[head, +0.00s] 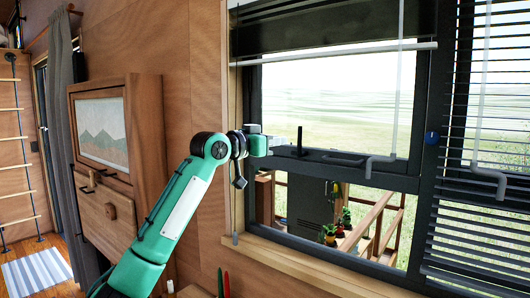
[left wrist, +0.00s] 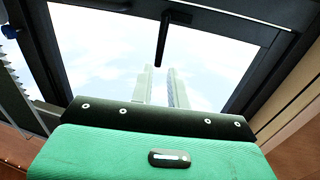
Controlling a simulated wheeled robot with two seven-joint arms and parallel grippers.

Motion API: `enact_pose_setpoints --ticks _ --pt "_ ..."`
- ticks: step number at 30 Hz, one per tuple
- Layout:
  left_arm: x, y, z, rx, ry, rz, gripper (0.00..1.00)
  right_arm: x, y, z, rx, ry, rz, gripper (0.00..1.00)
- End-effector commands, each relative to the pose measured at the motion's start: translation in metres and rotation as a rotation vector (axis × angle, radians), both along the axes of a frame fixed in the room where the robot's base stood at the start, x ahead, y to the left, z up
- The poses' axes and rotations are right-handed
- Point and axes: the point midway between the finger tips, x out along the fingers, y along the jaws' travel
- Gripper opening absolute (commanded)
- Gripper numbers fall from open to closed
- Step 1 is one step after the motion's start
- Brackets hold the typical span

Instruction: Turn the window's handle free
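The window handle (head: 299,142) is a short dark post that stands upright on the dark lower rail of the raised window sash in the head view. In the left wrist view the dark handle (left wrist: 162,38) points toward my fingertips, beyond them. My left gripper (head: 280,142) points right, just left of the handle and level with it. Its two pale fingers (left wrist: 161,75) are apart with nothing seen held between them. I cannot tell whether the fingertips touch the handle. My right gripper is not in view.
A dark bar (head: 343,159) lies on the rail right of the handle. A grey crank rod (head: 383,159) hangs further right. Blinds (head: 485,150) cover the right pane. A wooden cabinet (head: 118,150) stands left of my arm. Potted plants (head: 330,232) are beyond the glass.

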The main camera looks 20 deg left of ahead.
Motion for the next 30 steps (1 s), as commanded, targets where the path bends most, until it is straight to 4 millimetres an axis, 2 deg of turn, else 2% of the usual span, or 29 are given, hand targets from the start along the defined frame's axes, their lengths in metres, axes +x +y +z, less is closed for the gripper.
enact_pose_setpoints --ticks 1,7,20,23,25,29,30 --pt "-0.008 0.005 -0.004 0.002 -0.003 0.001 0.17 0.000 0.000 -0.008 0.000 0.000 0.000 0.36" --pt "-0.026 0.017 -0.001 0.002 -0.001 0.000 0.17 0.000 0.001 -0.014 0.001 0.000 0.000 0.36" --pt "-0.029 0.018 -0.003 0.003 0.004 0.000 0.17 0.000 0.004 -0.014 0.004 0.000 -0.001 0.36" --pt "-0.028 0.014 -0.024 0.015 0.027 -0.001 0.17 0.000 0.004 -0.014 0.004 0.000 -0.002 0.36" --pt "-0.027 0.009 -0.053 0.031 0.055 0.002 0.17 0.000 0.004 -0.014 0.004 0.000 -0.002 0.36" --pt "-0.031 -0.002 -0.126 0.075 0.133 0.009 0.17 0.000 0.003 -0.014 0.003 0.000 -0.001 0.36" --pt "-0.034 -0.006 -0.150 0.088 0.158 0.012 0.17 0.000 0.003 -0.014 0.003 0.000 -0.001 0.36"
